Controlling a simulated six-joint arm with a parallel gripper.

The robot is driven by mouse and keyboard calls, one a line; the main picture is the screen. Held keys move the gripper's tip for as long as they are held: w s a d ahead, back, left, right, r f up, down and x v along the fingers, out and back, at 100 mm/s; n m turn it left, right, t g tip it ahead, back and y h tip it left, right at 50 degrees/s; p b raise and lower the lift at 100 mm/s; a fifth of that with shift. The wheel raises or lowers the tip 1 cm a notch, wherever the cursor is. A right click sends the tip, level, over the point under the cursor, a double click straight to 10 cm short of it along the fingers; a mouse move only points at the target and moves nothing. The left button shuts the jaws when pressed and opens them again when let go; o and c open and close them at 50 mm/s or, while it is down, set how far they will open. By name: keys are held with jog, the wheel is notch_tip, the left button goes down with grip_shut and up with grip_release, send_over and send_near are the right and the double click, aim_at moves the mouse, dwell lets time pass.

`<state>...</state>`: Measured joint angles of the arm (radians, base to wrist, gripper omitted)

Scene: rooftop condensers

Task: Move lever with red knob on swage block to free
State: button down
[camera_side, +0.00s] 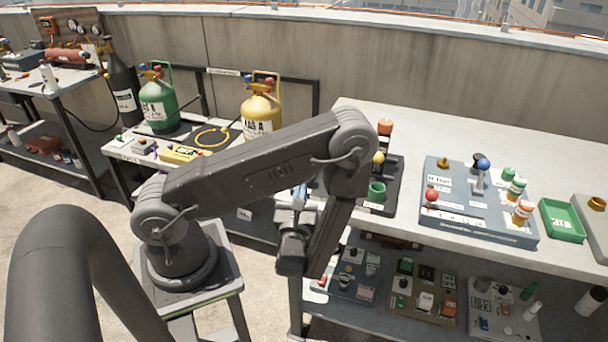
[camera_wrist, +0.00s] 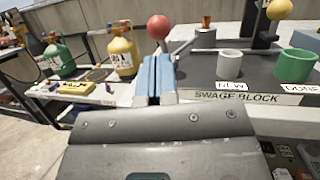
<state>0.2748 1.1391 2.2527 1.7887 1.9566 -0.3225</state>
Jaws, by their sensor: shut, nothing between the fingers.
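The swage block (camera_wrist: 205,76) is a dark board with a "SWAGE BLOCK" label, at the bench's front edge in the wrist view. The red knob (camera_wrist: 160,27) stands just beyond my fingertips, its lever partly hidden behind them. A yellow knob (camera_wrist: 278,9) is at upper right. My gripper (camera_wrist: 157,60) has its blue fingers shut and empty, pointing toward the red knob; I cannot tell if they touch the lever. In the side view my gripper (camera_side: 300,192) is left of the bench and my arm hides the red knob. No "free" mark is readable.
A grey cup (camera_wrist: 230,63) by "NEW" and a green cup (camera_wrist: 296,66) by "DONE" sit on the block. A grey panel (camera_side: 460,222) with a red ball and a blue ball is further right, beside a green tray (camera_side: 562,220). Gas cylinders stand at left.

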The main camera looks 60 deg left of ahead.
jog(key=shift+x, duration=2.8)
jog(key=shift+r, duration=0.1)
jog(key=h, duration=0.1)
jog(key=g+h, duration=0.1)
jog(key=r+h, duration=0.1)
jog(key=shift+w+a+m+g, duration=0.25)
jog(key=shift+w+m+g, duration=0.05)
jog(key=shift+m, duration=0.1)
jog(key=shift+w+a+r, duration=0.2)
jog(key=shift+a+r, duration=0.05)
jog(key=shift+w+a+r, duration=0.15)
jog(key=shift+w+r, duration=0.05)
jog(key=shift+r, duration=0.05)
jog(key=w+a+g+h, duration=0.1)
jog(key=a+r+g+h, duration=0.1)
jog(key=shift+w+r+m+h, duration=0.25)
jog(key=shift+w+m+h, duration=0.05)
jog(key=shift+w+h, duration=0.1)
jog(key=shift+w+a+r+g+h, duration=0.2)
jog(key=shift+w+a+g+h, duration=0.45)
jog(key=shift+g+h, duration=0.2)
jog(key=shift+w+a+f, duration=0.15)
jog(key=shift+w+a, duration=0.5)
jog(key=shift+w, duration=0.1)
jog(key=shift+a, duration=0.15)
